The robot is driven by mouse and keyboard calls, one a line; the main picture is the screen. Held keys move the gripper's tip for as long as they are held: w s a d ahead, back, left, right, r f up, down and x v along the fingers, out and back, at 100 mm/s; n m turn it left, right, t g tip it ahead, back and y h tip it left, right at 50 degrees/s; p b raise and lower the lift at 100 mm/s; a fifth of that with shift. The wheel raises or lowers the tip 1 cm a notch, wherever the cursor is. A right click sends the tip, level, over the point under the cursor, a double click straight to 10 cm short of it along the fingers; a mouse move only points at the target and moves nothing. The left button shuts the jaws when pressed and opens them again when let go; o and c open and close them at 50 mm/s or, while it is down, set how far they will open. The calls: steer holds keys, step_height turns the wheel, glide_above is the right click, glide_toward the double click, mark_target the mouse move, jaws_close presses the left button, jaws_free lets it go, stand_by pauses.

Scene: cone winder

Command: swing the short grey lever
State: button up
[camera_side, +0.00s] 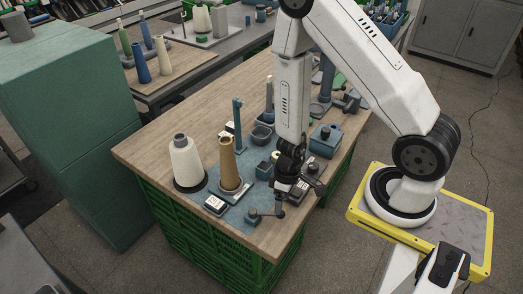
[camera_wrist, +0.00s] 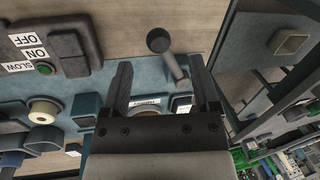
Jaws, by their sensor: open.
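The short grey lever (camera_wrist: 170,60) shows in the wrist view as a dark grey stick with a round knob at its upper end. It leans up and left from its base, and the knob lies roughly level with or just past my fingertips. My gripper (camera_wrist: 160,64) is open, with one finger on each side of the lever and the right finger close to its shaft. Whether it touches cannot be told. In the side view my gripper (camera_side: 284,192) hangs low over the front right of the blue plate, and the lever (camera_side: 279,211) shows just below it.
A switch box (camera_wrist: 45,45) labelled OFF, ON and SLOW stands left of the lever in the wrist view. A cream cone (camera_side: 187,163) and a tan cone (camera_side: 229,164) stand on the wooden table (camera_side: 150,150). Its front edge is close to the lever.

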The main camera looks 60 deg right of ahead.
steer(key=shift+d+r, duration=0.15)
steer(key=shift+r, duration=0.65)
steer(key=shift+d+r, duration=0.15)
steer(key=shift+r, duration=0.6)
steer(key=shift+r, duration=0.1)
step_height(320, 180, up, 17)
steer(key=w+m+t+h, duration=0.2)
steer(key=t, duration=0.1)
steer(key=shift+w+a+r, duration=0.2)
steer(key=shift+w+a, duration=0.05)
steer(key=shift+w, duration=0.1)
